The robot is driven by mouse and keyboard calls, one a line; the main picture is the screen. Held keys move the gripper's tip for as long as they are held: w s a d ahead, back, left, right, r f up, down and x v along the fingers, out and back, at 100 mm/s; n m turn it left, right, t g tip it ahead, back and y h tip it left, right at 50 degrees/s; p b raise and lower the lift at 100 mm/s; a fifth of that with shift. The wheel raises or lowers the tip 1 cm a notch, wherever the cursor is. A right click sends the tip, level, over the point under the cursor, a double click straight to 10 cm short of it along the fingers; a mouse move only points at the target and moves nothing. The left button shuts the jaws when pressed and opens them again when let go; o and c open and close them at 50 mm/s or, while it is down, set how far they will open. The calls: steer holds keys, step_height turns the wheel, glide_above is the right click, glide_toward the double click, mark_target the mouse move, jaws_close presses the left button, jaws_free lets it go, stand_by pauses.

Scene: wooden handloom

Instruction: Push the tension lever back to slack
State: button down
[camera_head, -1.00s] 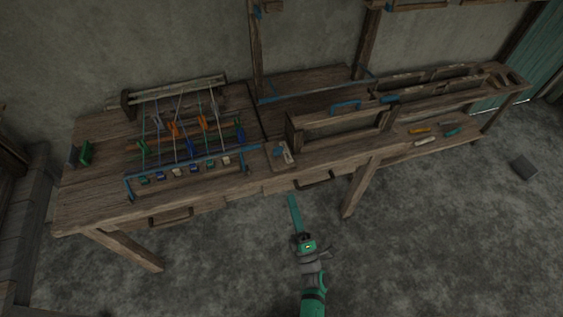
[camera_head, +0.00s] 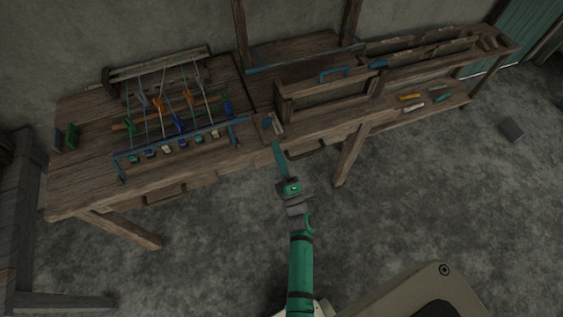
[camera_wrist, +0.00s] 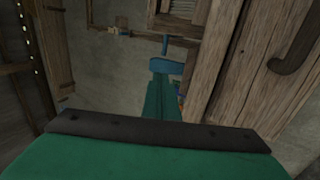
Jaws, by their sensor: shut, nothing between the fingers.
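The tension lever appears to be the small blue-tipped piece on a pale plate (camera_head: 272,123) at the bench's front edge, right of the warp threads, in the head view. Its exact tilt is too small to tell. My gripper (camera_head: 277,145) is shut and empty, its green fingers pointing at the bench edge just in front of that plate. In the wrist view the shut green fingers (camera_wrist: 163,90) point ahead. A blue piece with an upright blue post (camera_wrist: 165,66) shows just past their tips; whether they touch is unclear.
The wooden loom bench (camera_head: 85,195) carries a blue front bar (camera_head: 185,139) and coloured clips on threads. A wooden frame (camera_head: 325,108) stands right of the plate. Drawer handles jut from the bench front. Several small tools lie on the right lower shelf. The floor in front is clear.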

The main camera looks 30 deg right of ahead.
mark_target(268, 123)
steer(key=shift+x, duration=3)
